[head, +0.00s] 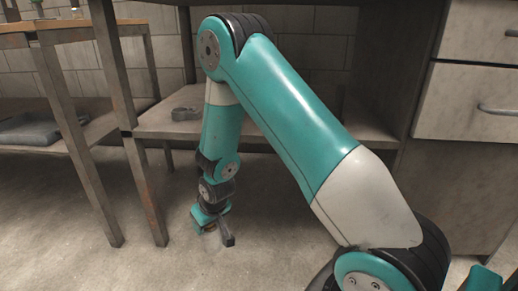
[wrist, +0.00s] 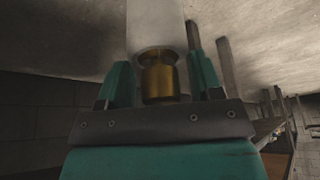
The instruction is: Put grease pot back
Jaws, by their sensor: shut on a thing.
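A small brass-coloured pot (wrist: 160,78) sits between the two teal fingers of my gripper (wrist: 162,82) in the wrist view. My gripper is shut on it. A pale, plain block-like shape (wrist: 155,22) lies just beyond the pot; I cannot tell whether it is part of it. In the head view my gripper (head: 213,226) hangs low, pointing down over the concrete floor in front of the shelf. The pot is mostly hidden there by the gripper, and I cannot tell whether it touches the floor.
A low shelf (head: 270,130) under the bench carries a grey ring-like object (head: 185,113). A table with rusty metal legs (head: 139,175) stands at left, with a grey tray (head: 40,128) on its lower shelf. Drawers (head: 470,100) stand at right. Floor (head: 150,265) in front is clear.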

